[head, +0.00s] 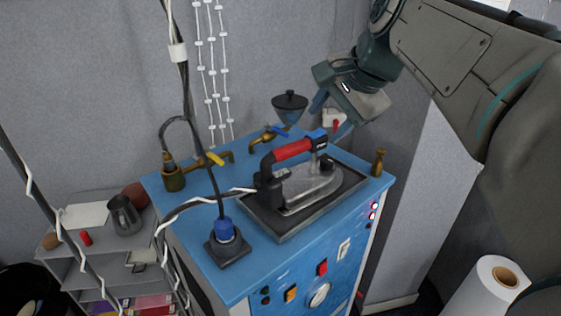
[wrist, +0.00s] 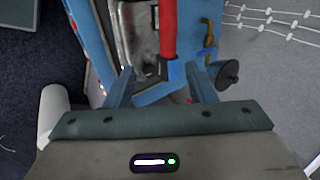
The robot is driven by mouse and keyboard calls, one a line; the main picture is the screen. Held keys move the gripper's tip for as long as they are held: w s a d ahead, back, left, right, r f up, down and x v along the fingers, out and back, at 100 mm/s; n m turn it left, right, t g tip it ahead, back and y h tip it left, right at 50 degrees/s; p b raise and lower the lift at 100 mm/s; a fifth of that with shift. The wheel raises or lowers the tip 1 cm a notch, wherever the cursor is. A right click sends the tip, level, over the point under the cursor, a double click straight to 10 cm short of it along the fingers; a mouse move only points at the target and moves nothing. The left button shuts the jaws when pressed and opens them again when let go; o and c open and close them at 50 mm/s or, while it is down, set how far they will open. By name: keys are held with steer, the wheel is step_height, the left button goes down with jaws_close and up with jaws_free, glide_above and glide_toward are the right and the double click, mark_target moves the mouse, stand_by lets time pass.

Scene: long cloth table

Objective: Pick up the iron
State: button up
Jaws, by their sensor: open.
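The iron (head: 302,180) has a grey metal body, a black rear and a red handle. It rests on a dark tray (head: 285,226) on top of a blue cabinet (head: 190,235). My gripper (head: 329,112) is above and behind the iron's right end in the head view, apart from it. In the wrist view my gripper (wrist: 163,88) is open, its two blue fingers spread. The iron's red handle (wrist: 169,30) shows beyond and between the fingertips, with its blue end piece just past them. Nothing is held. The iron's rear is out of the wrist view.
A black-topped knob (head: 290,101), brass taps (head: 268,138) and a small brass piece (head: 378,162) stand around the iron. A white-wrapped cord (head: 205,200) runs to its rear. A blue-capped fitting (head: 223,232) stands at the front left. A paper roll (head: 487,290) is at the lower right.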

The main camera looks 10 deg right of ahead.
mark_target(302, 142)
steer(key=shift+m, duration=0.3)
steer(key=x, duration=0.8)
steer(key=w+x, duration=0.1)
steer(key=x, duration=0.4)
steer(key=shift+w+r+p, duration=0.15)
steer(key=shift+r+p, duration=0.1)
steer(key=shift+p, duration=0.15)
jaws_close()
steer(key=shift+r, duration=0.2)
